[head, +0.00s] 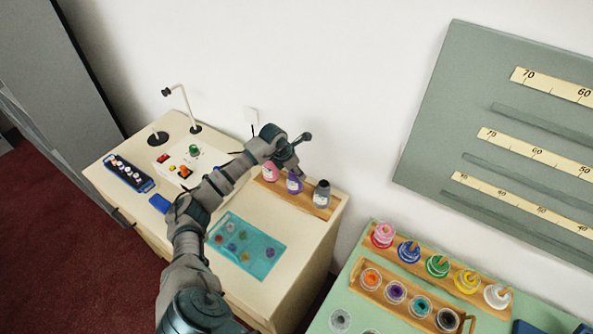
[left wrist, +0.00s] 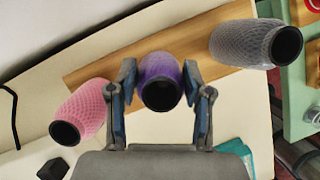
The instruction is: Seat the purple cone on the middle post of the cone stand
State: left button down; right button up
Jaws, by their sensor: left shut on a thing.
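The purple cone (head: 294,184) is at the middle of the wooden cone stand (head: 306,203), between a pink cone (head: 270,172) and a dark grey cone (head: 322,193). My left gripper (left wrist: 158,82) is shut on the purple cone, with one finger on each side in the left wrist view. There the purple cone (left wrist: 160,94) shows its dark open end, and the pink cone (left wrist: 80,112) and grey cone (left wrist: 256,44) are apart from it. The middle post is hidden, so I cannot tell whether the cone rests fully down. My right gripper is out of view.
A teal tray (head: 272,262) with coloured pieces lies in front of the stand. A control box with buttons (head: 178,172) and a blue rack (head: 128,174) stand left. A green table (head: 322,318) with wooden racks of thread and jars is at right. A wall is close behind.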

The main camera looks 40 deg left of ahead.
pick_arm(q)
jog(key=shift+d, duration=0.15)
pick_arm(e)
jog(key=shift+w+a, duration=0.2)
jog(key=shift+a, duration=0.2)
pick_arm(q)
jog(key=c, duration=0.9)
grip_release()
jog(key=o, duration=0.5)
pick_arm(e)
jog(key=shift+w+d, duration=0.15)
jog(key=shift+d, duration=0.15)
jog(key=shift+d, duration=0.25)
pick_arm(q)
jog(key=v, duration=1.1)
jog(key=shift+a+r, duration=0.25)
jog(key=shift+r, duration=0.1)
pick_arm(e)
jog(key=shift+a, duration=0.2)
pick_arm(q)
jog(key=shift+s+r, duration=0.1)
jog(key=shift+s, duration=0.05)
